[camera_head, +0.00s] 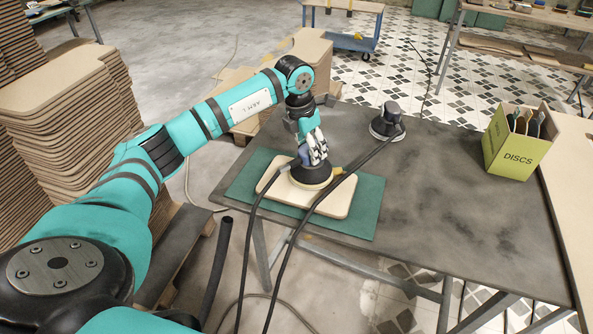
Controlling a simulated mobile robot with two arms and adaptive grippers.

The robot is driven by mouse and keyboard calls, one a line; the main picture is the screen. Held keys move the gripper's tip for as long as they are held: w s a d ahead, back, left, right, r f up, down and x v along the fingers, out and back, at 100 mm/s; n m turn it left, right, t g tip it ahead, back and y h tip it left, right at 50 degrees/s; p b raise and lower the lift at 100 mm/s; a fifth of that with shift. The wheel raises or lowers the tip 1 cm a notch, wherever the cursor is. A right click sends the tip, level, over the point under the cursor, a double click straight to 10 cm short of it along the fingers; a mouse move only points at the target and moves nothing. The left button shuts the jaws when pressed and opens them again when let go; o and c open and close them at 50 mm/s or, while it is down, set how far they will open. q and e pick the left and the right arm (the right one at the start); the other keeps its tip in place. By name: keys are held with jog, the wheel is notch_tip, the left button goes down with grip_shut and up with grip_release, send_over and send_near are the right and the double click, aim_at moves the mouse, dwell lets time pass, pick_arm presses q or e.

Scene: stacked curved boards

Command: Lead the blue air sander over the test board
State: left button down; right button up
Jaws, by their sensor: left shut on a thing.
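My left gripper (316,153) is shut on the blue air sander (306,158). The fingers hide part of the sander's top. The board lies on a green mat (368,209) on the dark table. A dark hose runs from the sander over the table's front edge. My right gripper is not in view.
A second, dark sander (386,122) stands on the table behind and right of the board; its hose passes beside the held sander. A yellow-green DISCS box (516,151) stands at the right. Stacked curved boards (75,105) rise at the left. The table's right middle (450,205) is clear.

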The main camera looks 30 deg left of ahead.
pick_arm(q)
jog(key=shift+s+d+f, duration=0.1)
jog(key=shift+d+f, duration=0.05)
jog(key=shift+d, duration=0.15)
jog(key=shift+d, duration=0.65)
jog(key=shift+w+a, duration=0.15)
jog(key=shift+w, duration=0.35)
jog(key=shift+w+a, duration=0.15)
jog(key=shift+w, duration=0.35)
jog(key=c, duration=1.1)
grip_release()
jog(key=shift+c, duration=0.5)
